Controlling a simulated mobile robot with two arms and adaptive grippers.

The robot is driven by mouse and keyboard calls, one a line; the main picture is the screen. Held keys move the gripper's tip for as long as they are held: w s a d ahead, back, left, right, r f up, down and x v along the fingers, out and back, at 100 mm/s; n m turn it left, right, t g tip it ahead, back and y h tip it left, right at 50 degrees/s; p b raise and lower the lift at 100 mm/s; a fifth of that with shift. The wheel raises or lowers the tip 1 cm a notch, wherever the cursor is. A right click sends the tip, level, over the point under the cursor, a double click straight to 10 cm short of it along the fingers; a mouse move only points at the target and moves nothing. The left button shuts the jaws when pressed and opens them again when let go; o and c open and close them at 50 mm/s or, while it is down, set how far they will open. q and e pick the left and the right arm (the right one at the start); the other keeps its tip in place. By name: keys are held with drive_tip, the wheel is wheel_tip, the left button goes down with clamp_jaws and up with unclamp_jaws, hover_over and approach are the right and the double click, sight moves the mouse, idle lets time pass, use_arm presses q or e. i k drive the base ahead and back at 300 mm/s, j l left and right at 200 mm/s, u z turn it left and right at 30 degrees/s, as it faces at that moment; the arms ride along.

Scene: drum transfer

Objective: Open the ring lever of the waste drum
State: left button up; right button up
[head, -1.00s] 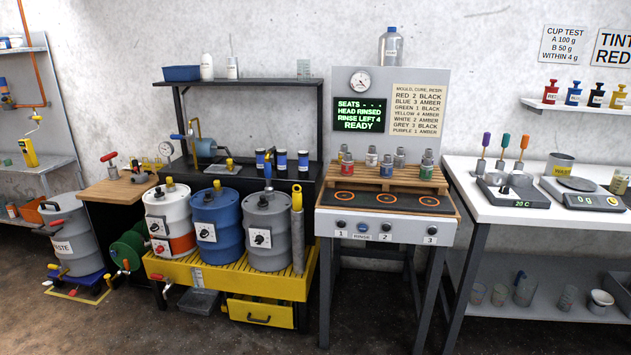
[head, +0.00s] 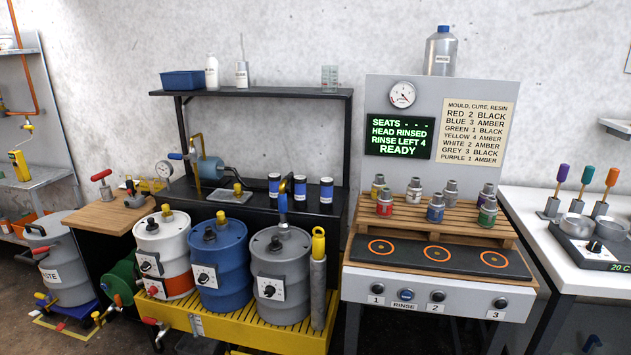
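The waste drum (head: 68,270) is a grey drum with a white label, partly reading "STE", at the left edge of the head view. Its grey lid (head: 60,222) is on top. A dark lever-like piece with a red end (head: 40,250) shows at the drum's upper left side; it is small, and I cannot tell its exact position against the ring. The drum stands on a blue base (head: 82,312) above a yellow floor frame. Neither of my grippers is in view.
A wooden-topped bench (head: 112,214) and a green drum (head: 122,278) stand right of the waste drum. White, blue and grey drums stand on a yellow grated pallet (head: 250,330). A wall shelf unit (head: 40,182) is behind left. Bare floor shows at lower left.

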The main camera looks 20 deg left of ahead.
sight(37, 251)
drive_tip(key=i+j, duration=0.15)
drive_tip(key=j, duration=0.2)
drive_tip(key=i+j, duration=0.1)
drive_tip(key=j, duration=0.3)
drive_tip(key=i+j, duration=0.15)
drive_tip(key=j, duration=0.2)
drive_tip(key=i+j, duration=0.1)
drive_tip(key=j, duration=0.25)
drive_tip(key=u, duration=0.05)
